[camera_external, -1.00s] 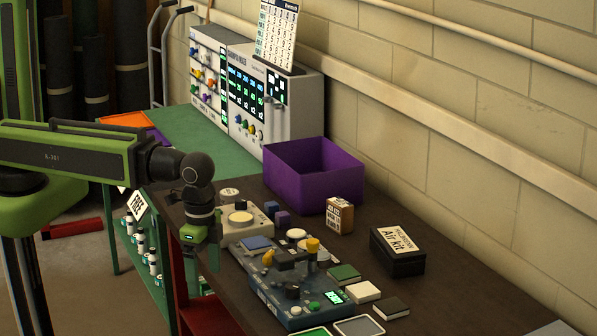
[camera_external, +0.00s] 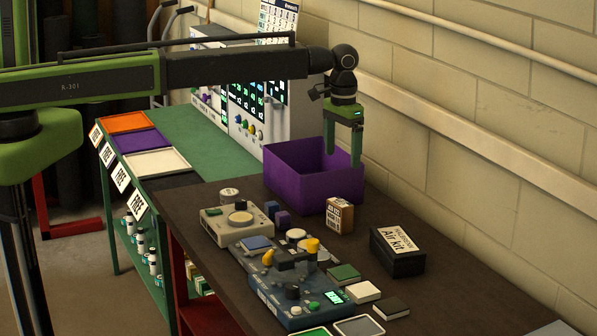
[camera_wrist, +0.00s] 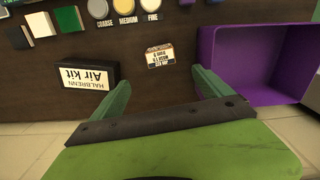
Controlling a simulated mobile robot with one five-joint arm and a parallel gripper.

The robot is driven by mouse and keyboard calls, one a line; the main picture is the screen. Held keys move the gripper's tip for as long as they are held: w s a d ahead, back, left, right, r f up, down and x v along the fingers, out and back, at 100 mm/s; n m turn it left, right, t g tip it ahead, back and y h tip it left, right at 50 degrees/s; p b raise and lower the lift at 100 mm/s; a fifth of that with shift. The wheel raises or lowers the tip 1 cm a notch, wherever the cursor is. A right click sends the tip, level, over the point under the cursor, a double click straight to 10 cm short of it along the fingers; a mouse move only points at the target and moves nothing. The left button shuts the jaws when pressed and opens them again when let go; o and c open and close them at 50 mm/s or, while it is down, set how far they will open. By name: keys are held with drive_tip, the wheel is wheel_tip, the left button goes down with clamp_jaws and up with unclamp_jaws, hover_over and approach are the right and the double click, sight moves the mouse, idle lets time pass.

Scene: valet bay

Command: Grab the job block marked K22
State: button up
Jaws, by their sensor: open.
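No marking K22 can be read on any block in these views. My gripper (camera_external: 343,158) is open and empty, pointing down above the bin's right side. In the wrist view my gripper (camera_wrist: 161,78) shows its two green fingers apart, beside the brown block.
The open purple bin (camera_external: 300,190) stands against the wall side. A black Air Kit box (camera_external: 397,262) lies to the right. A blue control unit (camera_external: 295,296) with knobs fills the front. Coloured trays (camera_external: 155,163) lie on the green bench at left.

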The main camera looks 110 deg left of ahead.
sight(340, 202)
wheel_tip(340, 202, down, 12)
drive_tip(key=b, duration=1.2)
drive_tip(key=shift+d+f, duration=0.1)
drive_tip(key=shift+f, duration=0.15)
drive_tip(key=shift+r, duration=0.1)
wheel_tip(340, 202, down, 5)
drive_tip(key=b, duration=0.5)
drive_tip(key=shift+s+f, duration=0.1)
drive_tip(key=shift+f, duration=0.1)
drive_tip(key=shift+r, duration=0.2)
drive_tip(key=c, duration=1.5)
wheel_tip(340, 202, up, 4)
drive_tip(key=p, duration=0.4)
drive_tip(key=shift+r, duration=0.2)
drive_tip(key=shift+c, duration=0.2)
drive_tip(key=d+r+p, duration=0.6)
drive_tip(key=d+p, duration=0.1)
drive_tip(key=d, duration=0.4)
drive_tip(key=shift+d+r, duration=0.3)
